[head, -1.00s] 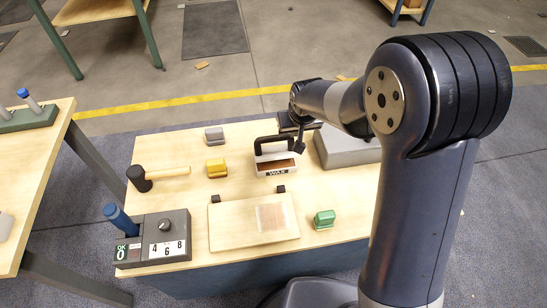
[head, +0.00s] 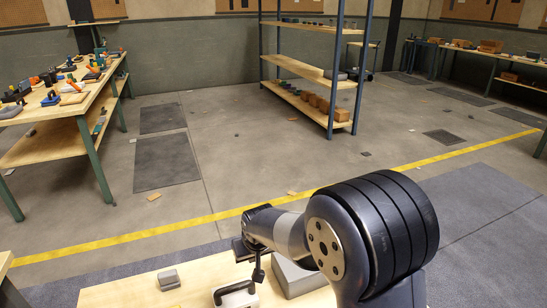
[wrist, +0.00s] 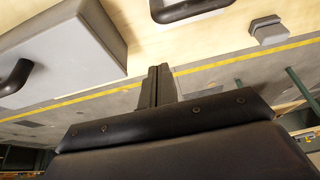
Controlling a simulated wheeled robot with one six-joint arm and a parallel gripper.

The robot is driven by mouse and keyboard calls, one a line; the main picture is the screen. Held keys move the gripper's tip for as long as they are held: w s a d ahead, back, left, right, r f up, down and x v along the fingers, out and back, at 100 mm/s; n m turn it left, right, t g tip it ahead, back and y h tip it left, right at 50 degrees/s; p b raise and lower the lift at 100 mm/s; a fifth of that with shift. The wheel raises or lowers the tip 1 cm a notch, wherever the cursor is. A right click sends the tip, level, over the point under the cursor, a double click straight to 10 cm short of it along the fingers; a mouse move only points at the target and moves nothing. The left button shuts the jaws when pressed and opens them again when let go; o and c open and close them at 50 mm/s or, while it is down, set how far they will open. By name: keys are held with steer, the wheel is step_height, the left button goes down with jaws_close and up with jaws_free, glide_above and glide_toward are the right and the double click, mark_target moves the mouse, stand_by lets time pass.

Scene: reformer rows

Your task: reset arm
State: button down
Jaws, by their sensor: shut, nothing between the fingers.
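My arm reaches out over the front table (head: 125,292) in the head view. My gripper (wrist: 158,72) shows in the wrist view with its dark fingers together and nothing between them. In the head view the gripper end (head: 243,250) is small and partly hidden by my own wrist. It is near the grey case (head: 297,280) and the black-handled box (head: 236,297). In the wrist view the grey case (wrist: 70,45) is left of the fingers, and the black handle (wrist: 192,8) is to the upper right. I cannot tell the exact gaps.
A grey block (head: 168,279) sits on the front table. Beyond a yellow floor line (head: 140,234), a shelf rack (head: 315,72) stands at the back. A cluttered workbench (head: 70,95) is at left and another (head: 490,50) at right. The floor between is mostly clear.

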step_height(320, 180, down, 7)
steer(key=b, duration=0.4)
steer(key=shift+f+b, duration=0.1)
steer(key=shift+b, duration=0.25)
steer(key=shift+w+a+r+p, duration=0.25)
steer(key=shift+w+a+p, duration=0.15)
steer(key=shift+w, duration=0.3)
steer(key=shift+d, duration=0.1)
